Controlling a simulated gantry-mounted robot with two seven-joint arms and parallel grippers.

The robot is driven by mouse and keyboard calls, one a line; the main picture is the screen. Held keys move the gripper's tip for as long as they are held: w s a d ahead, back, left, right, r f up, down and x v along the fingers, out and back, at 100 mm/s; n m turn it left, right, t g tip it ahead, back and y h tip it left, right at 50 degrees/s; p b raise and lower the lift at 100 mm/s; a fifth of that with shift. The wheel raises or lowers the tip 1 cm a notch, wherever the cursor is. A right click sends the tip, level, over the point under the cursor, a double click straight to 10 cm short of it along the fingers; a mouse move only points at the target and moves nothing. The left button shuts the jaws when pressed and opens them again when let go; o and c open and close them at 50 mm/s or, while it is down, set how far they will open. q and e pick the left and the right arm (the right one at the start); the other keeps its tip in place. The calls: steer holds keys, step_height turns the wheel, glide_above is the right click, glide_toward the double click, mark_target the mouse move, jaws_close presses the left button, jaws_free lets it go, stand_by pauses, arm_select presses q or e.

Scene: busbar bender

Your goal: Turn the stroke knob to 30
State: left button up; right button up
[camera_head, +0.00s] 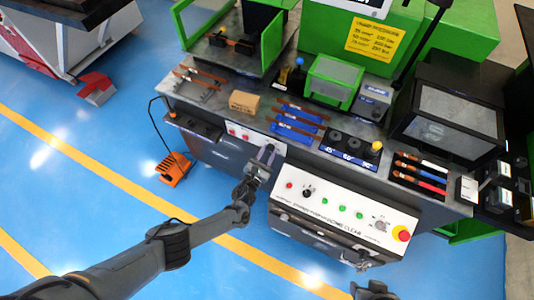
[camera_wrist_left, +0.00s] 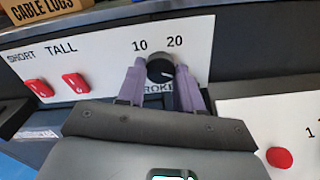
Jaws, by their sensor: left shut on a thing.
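The stroke knob (camera_wrist_left: 160,69) is a round black dial on a white panel (camera_wrist_left: 105,48) in the left wrist view. The numbers 10 and 20 show above it, and the label below it is partly covered. A 30 mark is not visible. My left gripper (camera_wrist_left: 161,74) has its two purple fingers on either side of the knob, shut on it. In the head view my left gripper (camera_head: 264,158) is at the front panel of the bench and hides the knob. A dark part at the bottom right of the head view seems to be my right gripper (camera_head: 372,290), its fingers unclear.
Two red switches (camera_wrist_left: 59,86) sit left of the knob under SHORT and TALL. To the right, a white control box (camera_head: 345,210) carries buttons, a dial and a red-and-yellow emergency stop (camera_head: 401,233). An orange foot pedal (camera_head: 174,168) stands on the blue floor.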

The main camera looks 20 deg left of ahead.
arm_select(q)
steer(key=o, duration=1)
steer(key=shift+o, duration=0.2)
steer(key=shift+s+p, duration=0.35)
steer(key=shift+s, duration=0.15)
steer(key=s+p, duration=0.4)
steer(key=s, duration=0.5)
steer(key=shift+s+a, duration=0.4)
steer(key=shift+a, duration=0.05)
steer(key=shift+f, duration=0.1)
